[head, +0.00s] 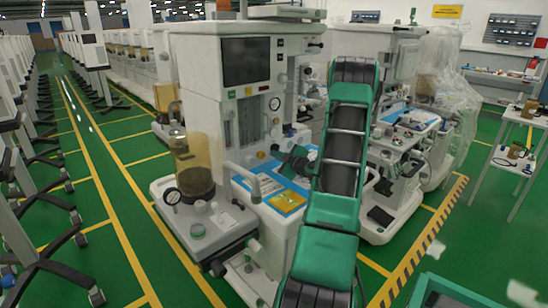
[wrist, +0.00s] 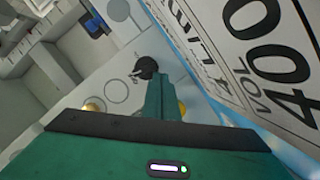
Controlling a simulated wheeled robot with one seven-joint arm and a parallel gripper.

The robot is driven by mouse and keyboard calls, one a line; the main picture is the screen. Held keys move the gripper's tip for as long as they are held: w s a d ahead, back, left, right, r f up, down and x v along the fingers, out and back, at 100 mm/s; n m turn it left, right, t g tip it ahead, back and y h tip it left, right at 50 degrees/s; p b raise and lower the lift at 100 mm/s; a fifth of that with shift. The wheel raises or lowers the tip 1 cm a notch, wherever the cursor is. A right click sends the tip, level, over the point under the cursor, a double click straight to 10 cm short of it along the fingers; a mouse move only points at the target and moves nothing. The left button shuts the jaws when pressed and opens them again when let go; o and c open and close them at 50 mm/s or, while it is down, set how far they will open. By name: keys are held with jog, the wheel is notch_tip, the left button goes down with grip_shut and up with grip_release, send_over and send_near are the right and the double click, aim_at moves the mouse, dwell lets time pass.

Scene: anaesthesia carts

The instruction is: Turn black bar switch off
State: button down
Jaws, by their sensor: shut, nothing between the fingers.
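A black bar switch (wrist: 146,67), a dark round knob, shows on the light grey panel in the wrist view. Printed marks stand beside it. My gripper (wrist: 162,82) is shut and empty; its green fingers reach up to the lower right edge of the knob in the picture. I cannot tell whether they touch it. The fingers hide part of the panel behind them. In the head view, part of my gripper (head: 292,158) shows dark and green in front of the anaesthesia machine (head: 205,85), left of my upper arm. The switch cannot be made out there.
A large white label with "VOL" and "400" (wrist: 265,60) lies close on the right in the wrist view. A yellow part (wrist: 183,108) sits just right of the fingers.

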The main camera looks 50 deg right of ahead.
jog(key=v, duration=1)
jog(key=shift+s+a, duration=0.15)
jog(key=shift+s, duration=0.1)
